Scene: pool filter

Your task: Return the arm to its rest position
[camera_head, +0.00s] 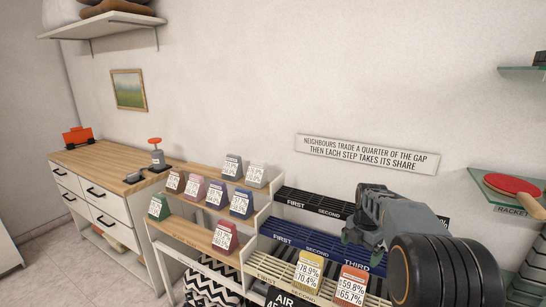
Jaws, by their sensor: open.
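My gripper (352,232) is in the right half of the view, in front of the slatted racks. It points left and away from me, and its jaws are open with nothing seen between them. It hangs over the dark blue rack (300,240) and hides part of that rack and of the black rack (312,203) behind it. My thick dark wrist joint fills the lower right of the view.
Wedge-shaped cards, such as a red one (225,237), stand on wooden steps (186,229) left of the racks. A yellow card (308,271) and an orange card (351,286) stand on the cream rack below my gripper. A glass shelf (477,180) with a red paddle (514,186) is at right.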

